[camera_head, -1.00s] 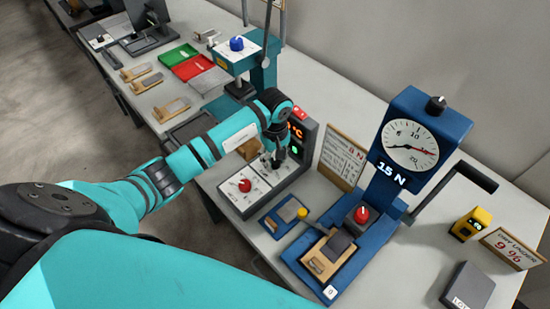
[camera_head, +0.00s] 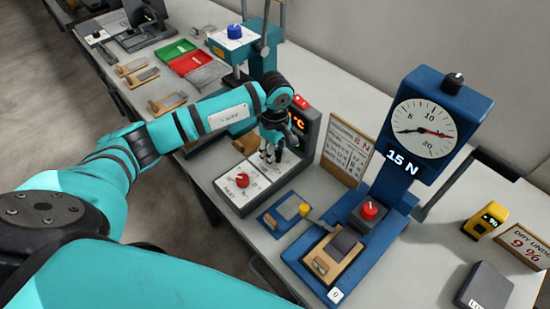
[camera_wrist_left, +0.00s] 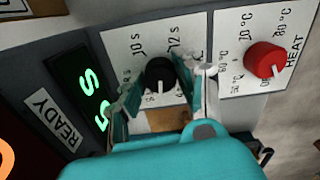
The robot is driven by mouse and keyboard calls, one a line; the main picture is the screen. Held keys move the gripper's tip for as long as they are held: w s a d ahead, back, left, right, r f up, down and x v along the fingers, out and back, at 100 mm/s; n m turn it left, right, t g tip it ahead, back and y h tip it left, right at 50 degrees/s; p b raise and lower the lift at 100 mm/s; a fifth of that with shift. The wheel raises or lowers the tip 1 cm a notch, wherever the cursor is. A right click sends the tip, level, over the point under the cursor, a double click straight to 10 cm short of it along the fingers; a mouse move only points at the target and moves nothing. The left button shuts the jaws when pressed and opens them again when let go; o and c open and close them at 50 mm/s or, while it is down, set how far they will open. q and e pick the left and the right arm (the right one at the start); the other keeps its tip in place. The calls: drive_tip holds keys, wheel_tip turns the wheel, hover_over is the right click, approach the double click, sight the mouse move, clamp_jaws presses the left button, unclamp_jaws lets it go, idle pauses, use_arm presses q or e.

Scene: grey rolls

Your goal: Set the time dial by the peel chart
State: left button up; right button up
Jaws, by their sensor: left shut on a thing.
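The time dial (camera_wrist_left: 160,75) is a black knob with a white mark on a white plate lettered in seconds. My left gripper (camera_wrist_left: 164,80) has its two fingers shut on its sides; it also shows over the control box in the head view (camera_head: 271,155), hiding the dial there. A red HEAT knob (camera_wrist_left: 265,60) sits on the neighbouring plate, also in the head view (camera_head: 242,180). My right gripper is not in view.
A blue peel tester with a round gauge (camera_head: 424,129) marked 15 N stands right of the chart. A blue plate with a yellow knob (camera_head: 304,210) lies in front. Red (camera_head: 189,65) and green trays are farther back. A yellow meter (camera_head: 484,221) stands at right.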

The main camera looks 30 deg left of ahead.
use_arm(q)
drive_tip(key=n+b, duration=0.2)
drive_tip(key=n, duration=0.2)
drive_tip(key=shift+f, duration=0.1)
drive_tip(key=shift+n+b, duration=0.55)
drive_tip(key=shift+n, duration=1.15)
drive_tip(key=o, duration=1.1)
drive_tip(key=shift+o, duration=0.2)
wheel_tip(320, 180, up, 12)
